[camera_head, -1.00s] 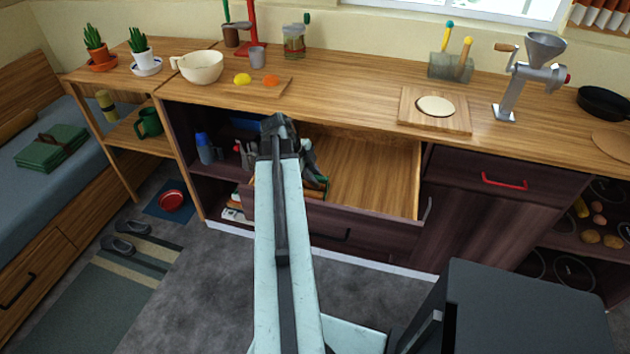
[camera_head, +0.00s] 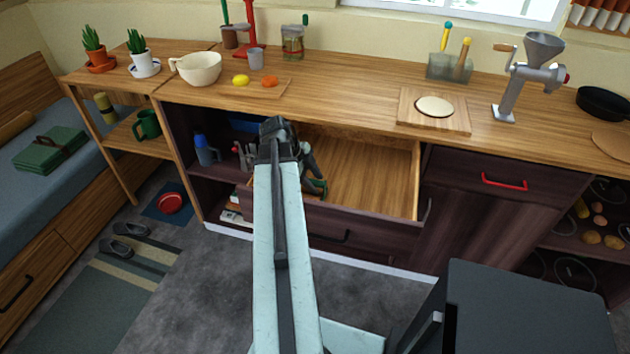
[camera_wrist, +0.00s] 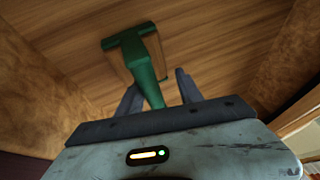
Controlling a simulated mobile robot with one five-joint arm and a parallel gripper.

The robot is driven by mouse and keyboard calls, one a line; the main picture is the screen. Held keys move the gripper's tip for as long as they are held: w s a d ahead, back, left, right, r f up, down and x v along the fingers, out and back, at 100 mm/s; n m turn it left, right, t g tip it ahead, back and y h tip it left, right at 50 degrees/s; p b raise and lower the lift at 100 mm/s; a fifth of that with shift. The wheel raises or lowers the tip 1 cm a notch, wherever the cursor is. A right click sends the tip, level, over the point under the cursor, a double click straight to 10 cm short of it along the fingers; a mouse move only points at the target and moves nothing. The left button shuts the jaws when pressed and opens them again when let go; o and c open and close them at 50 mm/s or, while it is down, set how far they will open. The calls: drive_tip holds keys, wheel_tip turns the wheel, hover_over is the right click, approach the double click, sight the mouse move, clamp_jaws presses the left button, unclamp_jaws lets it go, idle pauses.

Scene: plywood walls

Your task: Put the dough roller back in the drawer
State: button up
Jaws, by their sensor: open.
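A green T-shaped tool with wooden parts, which looks like the dough roller (camera_wrist: 143,62), lies on the wooden floor of the open drawer (camera_head: 375,178). In the wrist view its green stem runs toward me between my fingers. My gripper (camera_wrist: 157,95) is open, with one finger on each side of the stem; I cannot tell whether either touches it. In the head view a bit of green (camera_head: 318,186) shows in the drawer's left part beside my arm. My arm hides much of the drawer's left side and most of my gripper there.
The drawer's side walls stand close around my gripper. The counter (camera_head: 340,100) above carries a board with dough (camera_head: 435,107), a grinder (camera_head: 530,75) and a bowl (camera_head: 198,68). A closed drawer with a red handle (camera_head: 504,183) is to the right. A dark chair (camera_head: 530,300) stands front right.

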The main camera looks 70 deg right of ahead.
drive_tip(key=shift+r+p, duration=0.4)
drive_tip(key=shift+r, duration=0.1)
drive_tip(key=p+v, duration=1)
drive_tip(key=v, duration=0.2)
drive_tip(key=shift+p, duration=0.35)
